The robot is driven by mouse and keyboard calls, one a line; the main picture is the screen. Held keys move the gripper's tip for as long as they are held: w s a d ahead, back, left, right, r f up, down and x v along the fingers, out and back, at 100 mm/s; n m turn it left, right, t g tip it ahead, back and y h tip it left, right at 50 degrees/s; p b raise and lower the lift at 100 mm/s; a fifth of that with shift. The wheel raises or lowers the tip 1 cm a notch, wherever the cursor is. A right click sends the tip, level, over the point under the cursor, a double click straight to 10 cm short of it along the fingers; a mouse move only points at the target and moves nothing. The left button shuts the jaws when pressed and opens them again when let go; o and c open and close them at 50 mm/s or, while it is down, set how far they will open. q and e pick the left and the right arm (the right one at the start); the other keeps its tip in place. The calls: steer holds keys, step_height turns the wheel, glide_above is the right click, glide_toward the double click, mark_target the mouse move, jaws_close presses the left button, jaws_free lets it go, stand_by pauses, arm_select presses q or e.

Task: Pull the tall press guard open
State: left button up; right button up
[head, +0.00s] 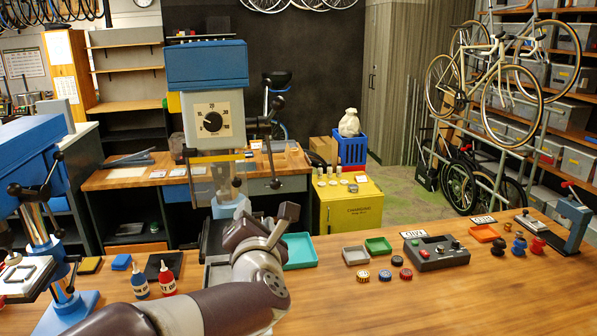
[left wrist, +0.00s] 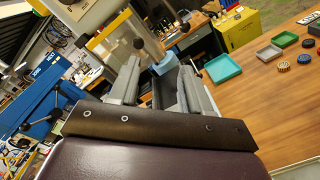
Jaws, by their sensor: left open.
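The tall press (head: 206,65) has a blue head and a grey body with a round dial. It stands at centre left in the head view. Its see-through guard (head: 212,172) hangs below the dial; in the left wrist view the clear panel (left wrist: 112,42) shows beyond the fingers, at upper left. My left gripper (head: 282,221) is in front of and to the right of the press column, lower than the guard. In the left wrist view its two fingers (left wrist: 160,70) are apart with nothing between them. The gripper appears clear of the guard. My right gripper is not seen.
A shorter blue press (head: 30,160) stands at left. Two glue bottles (head: 153,281), a teal tray (head: 299,251) and a grey control box (head: 436,253) are on the wooden bench (head: 400,310). Bare bench lies at front right.

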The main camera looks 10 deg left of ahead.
mark_target(236, 185)
arm_select(q)
steer(key=s+a+r+n+y+p, duration=0.1)
steer(key=s+a+r+n, duration=0.1)
steer(key=a+n, duration=0.15)
steer(key=shift+m, duration=0.55)
steer(key=p+x, duration=0.1)
steer(key=x, duration=0.2)
steer(key=d+p+x, duration=0.1)
steer(key=p+x, duration=0.1)
steer(key=x, duration=0.2)
steer(key=p+x, duration=0.1)
steer(key=x, duration=0.3)
steer(key=shift+w+d+f+p, duration=0.15)
steer(key=shift+w+f+p, duration=0.2)
steer(key=shift+w, duration=0.1)
steer(key=shift+w+a, duration=0.15)
steer(key=shift+a, duration=0.45)
steer(key=shift+w+d, duration=0.2)
steer(key=shift+d, duration=0.05)
steer(key=shift+w+f, duration=0.1)
steer(key=c, duration=0.4)
jaws_close()
steer(key=shift+a, duration=0.1)
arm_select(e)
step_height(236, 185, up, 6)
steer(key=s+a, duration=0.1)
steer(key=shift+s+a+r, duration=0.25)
